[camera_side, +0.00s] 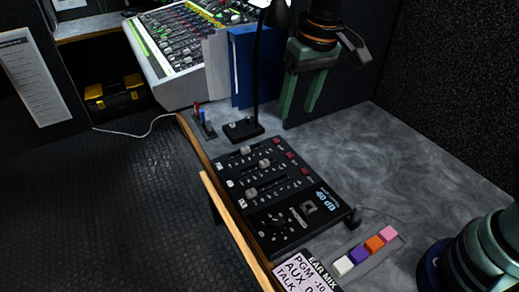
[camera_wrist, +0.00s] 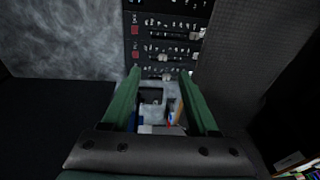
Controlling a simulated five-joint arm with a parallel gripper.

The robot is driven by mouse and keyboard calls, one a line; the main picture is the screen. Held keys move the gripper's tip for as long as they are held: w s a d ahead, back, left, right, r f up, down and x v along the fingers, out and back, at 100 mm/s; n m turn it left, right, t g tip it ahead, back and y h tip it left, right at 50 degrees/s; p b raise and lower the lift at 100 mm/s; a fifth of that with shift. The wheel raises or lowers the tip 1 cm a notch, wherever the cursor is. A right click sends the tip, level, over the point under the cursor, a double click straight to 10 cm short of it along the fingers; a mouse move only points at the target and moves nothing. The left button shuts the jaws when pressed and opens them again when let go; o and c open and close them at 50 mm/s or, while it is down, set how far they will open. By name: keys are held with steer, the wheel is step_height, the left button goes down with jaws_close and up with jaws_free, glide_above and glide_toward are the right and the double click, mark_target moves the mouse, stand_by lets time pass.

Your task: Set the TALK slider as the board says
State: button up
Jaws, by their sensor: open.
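A black slider panel (camera_side: 283,217) lies on the grey desk in the side view. It has three slider knobs: a far one (camera_side: 245,150), a middle one (camera_side: 264,163) and a near one (camera_side: 251,192). Their labels are too small to tell which is TALK. The board (camera_side: 297,272) reads EAR MIX, PGM -10, AUX 0, TALK; the TALK value is cut off by the frame's edge. My gripper (camera_side: 298,110) is open and empty, above the desk beyond the panel's far end. The wrist view shows the panel (camera_wrist: 148,32) beyond the open fingers (camera_wrist: 160,76).
A gooseneck lamp (camera_side: 257,80) stands left of my gripper, with blue binders (camera_side: 243,70) behind. A mixing console (camera_side: 178,45) is at the back. Coloured blocks (camera_side: 374,244) line the near right.

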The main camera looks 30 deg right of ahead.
steer(key=g, duration=0.2)
glide_above(251, 191)
step_height(251, 191, down, 6)
steer(key=shift+h, duration=0.3)
step_height(251, 191, down, 13)
steer(key=shift+r, duration=0.1)
jaws_close()
steer(key=shift+r, duration=0.1)
stand_by(0.9)
